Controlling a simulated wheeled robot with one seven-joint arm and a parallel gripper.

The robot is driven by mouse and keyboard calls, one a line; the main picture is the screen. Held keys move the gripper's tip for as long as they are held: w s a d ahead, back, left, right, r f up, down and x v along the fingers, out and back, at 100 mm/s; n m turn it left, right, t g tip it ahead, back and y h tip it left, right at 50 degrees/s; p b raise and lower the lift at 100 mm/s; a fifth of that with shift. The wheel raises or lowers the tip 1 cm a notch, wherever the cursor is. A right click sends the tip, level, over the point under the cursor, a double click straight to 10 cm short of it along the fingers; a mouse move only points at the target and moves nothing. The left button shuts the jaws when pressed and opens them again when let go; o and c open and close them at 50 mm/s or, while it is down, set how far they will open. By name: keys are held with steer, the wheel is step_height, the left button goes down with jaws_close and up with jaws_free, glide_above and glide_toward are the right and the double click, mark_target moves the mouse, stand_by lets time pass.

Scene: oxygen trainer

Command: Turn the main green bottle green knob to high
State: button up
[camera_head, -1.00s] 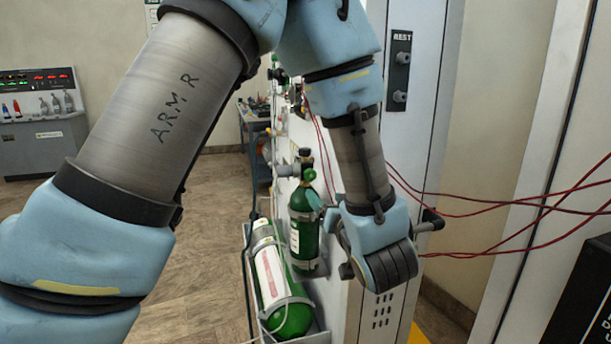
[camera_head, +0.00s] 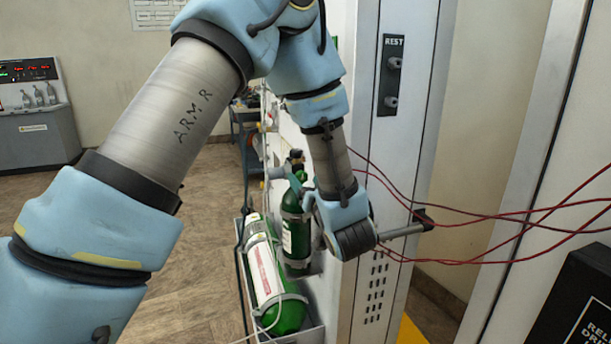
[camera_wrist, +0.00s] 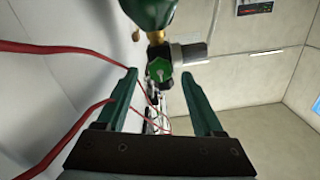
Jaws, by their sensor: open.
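An upright green bottle (camera_head: 297,232) with a white label stands against the side of the white cabinet in the head view. Its dark valve top (camera_head: 296,160) is partly hidden by my arm. In the wrist view, a green knob (camera_wrist: 158,69) sits on a dark valve beside a grey cylindrical fitting (camera_wrist: 185,54). A green rounded body (camera_wrist: 150,10) is at the top edge. My gripper (camera_wrist: 159,75) is open, with one finger to each side of the knob in the picture. Contact cannot be told.
A larger green bottle (camera_head: 265,270) lies tilted in a rack below. Red cables (camera_head: 480,215) cross right of my wrist, and also pass near my fingers (camera_wrist: 75,110). A white cabinet (camera_head: 370,200) stands close behind my arm. Floor at left is open.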

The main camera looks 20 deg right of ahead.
steer(key=shift+w, duration=0.35)
steer(key=shift+c, duration=0.4)
jaws_close()
